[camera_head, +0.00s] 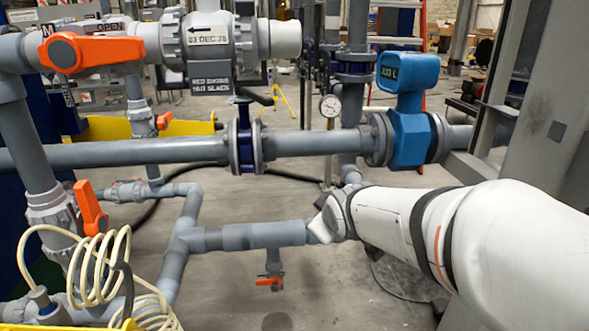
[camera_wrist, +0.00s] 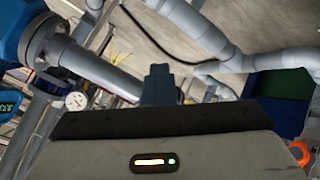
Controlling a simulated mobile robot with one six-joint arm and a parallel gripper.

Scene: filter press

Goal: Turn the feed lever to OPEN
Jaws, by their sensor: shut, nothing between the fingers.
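An orange lever (camera_head: 90,50) sits on the grey pipe valve at the upper left of the head view, lying roughly along the pipe. A label reading OPEN (camera_head: 110,26) is just above it. I cannot tell for certain that this is the feed lever, as other orange levers show. My gripper (camera_wrist: 157,72) shows in the wrist view as a dark stub with its fingers together, shut and empty. In the head view my arm reaches in from the right and its fingers are hidden. My gripper is well apart from the labelled lever.
Another orange lever (camera_head: 90,208) stands upright at the left, beside a coiled cream hose (camera_head: 100,270). A small orange handle (camera_head: 269,283) hangs below the lower pipe (camera_head: 265,235). A blue flow meter (camera_head: 410,125) and a gauge (camera_head: 330,106) sit right of centre. Pipes cross the middle.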

